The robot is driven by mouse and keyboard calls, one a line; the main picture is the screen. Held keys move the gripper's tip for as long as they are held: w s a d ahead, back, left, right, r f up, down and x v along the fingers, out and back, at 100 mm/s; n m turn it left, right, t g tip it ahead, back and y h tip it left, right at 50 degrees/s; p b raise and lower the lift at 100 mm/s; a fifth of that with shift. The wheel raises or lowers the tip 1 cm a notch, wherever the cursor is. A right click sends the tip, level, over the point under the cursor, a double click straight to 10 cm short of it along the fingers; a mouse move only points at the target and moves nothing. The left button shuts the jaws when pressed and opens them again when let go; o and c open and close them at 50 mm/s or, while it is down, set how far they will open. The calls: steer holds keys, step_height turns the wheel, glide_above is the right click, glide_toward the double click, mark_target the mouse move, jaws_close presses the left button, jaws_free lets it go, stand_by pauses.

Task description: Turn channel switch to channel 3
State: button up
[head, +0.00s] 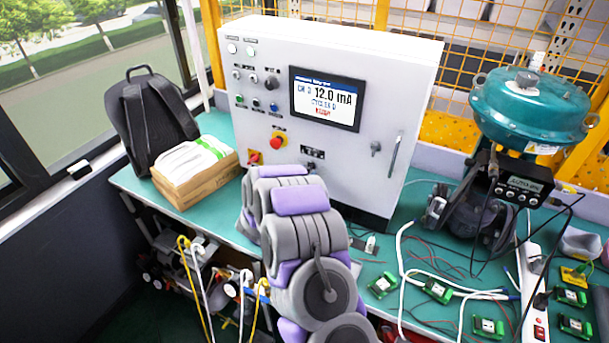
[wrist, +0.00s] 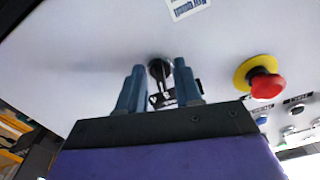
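The white control cabinet (head: 400,85) stands on the green bench. Its screen (head: 327,98) reads 12.0 mA beside a CH label; the channel digit is too small to read surely. A black switch (wrist: 160,68) on the panel, likely the channel switch, shows in the wrist view; a small black fitting (head: 312,152) right of the red button in the head view seems to be the same place. My gripper (wrist: 160,80) is open, its blue fingers apart, with the switch in the gap between them just beyond the tips. Contact cannot be told. My arm hides the gripper in the head view.
A red emergency button (head: 278,140) with a yellow ring is close by, right of the fingers in the wrist view (wrist: 265,82). A cardboard box (head: 195,175) and backpack (head: 150,115) stand left. A teal valve actuator (head: 530,105), cables and small green boards occupy the right.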

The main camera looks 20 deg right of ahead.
steer(key=p+v, duration=0.2)
steer(key=v, duration=1.5)
steer(key=shift+s+a, duration=0.15)
steer(key=shift+a, duration=0.05)
